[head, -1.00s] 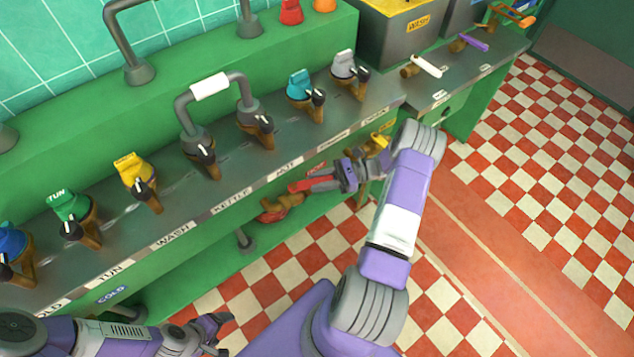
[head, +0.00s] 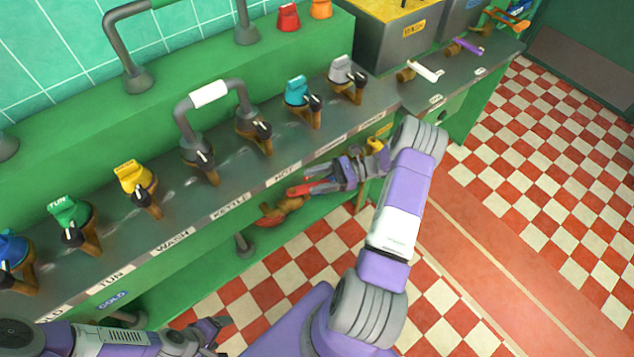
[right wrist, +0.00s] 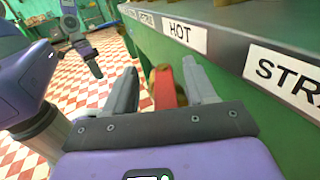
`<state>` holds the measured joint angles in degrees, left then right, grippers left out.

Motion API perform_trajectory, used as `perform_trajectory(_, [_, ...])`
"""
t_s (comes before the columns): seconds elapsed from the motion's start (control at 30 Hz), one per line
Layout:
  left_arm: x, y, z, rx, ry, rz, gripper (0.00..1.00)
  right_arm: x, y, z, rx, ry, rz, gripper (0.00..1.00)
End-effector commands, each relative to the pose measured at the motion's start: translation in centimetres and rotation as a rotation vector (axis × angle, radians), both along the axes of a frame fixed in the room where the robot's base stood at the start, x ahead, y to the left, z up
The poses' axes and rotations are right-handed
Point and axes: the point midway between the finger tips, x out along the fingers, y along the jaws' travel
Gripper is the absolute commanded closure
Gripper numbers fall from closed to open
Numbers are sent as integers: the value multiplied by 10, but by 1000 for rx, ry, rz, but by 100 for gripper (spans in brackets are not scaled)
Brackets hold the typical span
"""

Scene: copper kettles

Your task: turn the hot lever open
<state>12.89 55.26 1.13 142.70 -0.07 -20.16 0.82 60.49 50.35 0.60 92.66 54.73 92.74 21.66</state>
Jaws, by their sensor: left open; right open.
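The red hot lever (head: 299,190) is under the counter's front edge, below the HOT label (head: 283,175), beside an orange-brown valve body (head: 270,219). In the right wrist view the red lever (right wrist: 164,88) shows between my two spread fingers, beyond them or level with their tips; I cannot tell if they touch it. My right gripper (head: 312,181) is open beside the lever, and it also shows in the right wrist view (right wrist: 160,85). My left gripper (head: 220,335) is open and empty at the bottom of the head view, away from the counter.
The metal counter (head: 120,252) carries several coloured valve knobs and a pipe with a white grip (head: 209,94). Its front edge overhangs close to my right gripper. A yellow valve part (head: 378,145) is near my right wrist. The checkered floor (head: 560,170) at right is clear.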

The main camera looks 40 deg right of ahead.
Motion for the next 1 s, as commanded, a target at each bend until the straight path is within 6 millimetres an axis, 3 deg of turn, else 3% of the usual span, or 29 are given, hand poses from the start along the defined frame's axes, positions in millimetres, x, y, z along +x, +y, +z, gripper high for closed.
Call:
perform_trajectory(0.1, [0,0,13,0,0,0,25,0,0,30,-1,-3,0,45])
perform_trajectory(0.3, [0,0,22,0,0,0,25,1,0,60,0,-2,1,45])
perform_trajectory(0.7, [0,0,24,0,0,0,25,0,0,69,2,-2,1,45])
perform_trajectory(0.87, [0,0,24,0,0,0,25,2,8,62,-14,11,17,66])
perform_trajectory(1.0, [0,0,24,0,0,0,25,1,47,31,-108,66,104,88])
